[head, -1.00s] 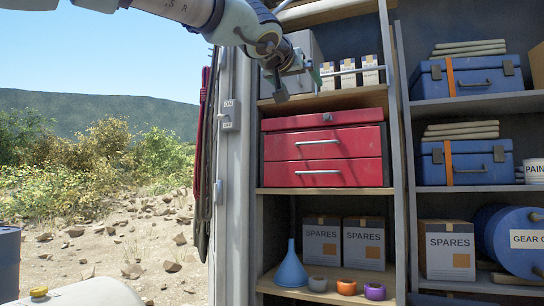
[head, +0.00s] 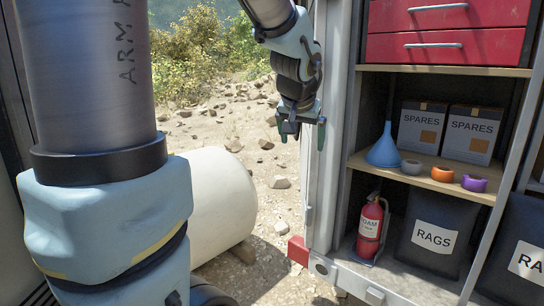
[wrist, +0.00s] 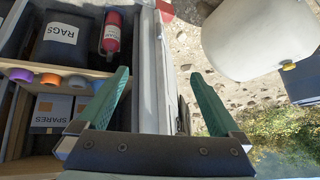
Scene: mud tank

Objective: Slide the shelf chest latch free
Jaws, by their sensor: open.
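The red chest (head: 447,33) sits on a shelf at the upper right of the head view. Its lower drawer fronts and silver handles show; its lid is cut off at the top, and I see no latch. My gripper (head: 301,132) hangs fingers down, left of the cabinet's grey post and apart from the chest. In the wrist view my gripper (wrist: 158,75) has its two green fingers spread wide with nothing held between them. The chest does not show clearly in the wrist view.
The grey post (head: 334,130) stands between my gripper and the shelves. Below the chest are a blue funnel (head: 384,147), small cups (head: 442,174) and SPARES boxes (head: 423,128). A fire extinguisher (head: 370,228) and RAGS bag (head: 435,235) sit lower. A cream tank (head: 215,200) lies left on open ground.

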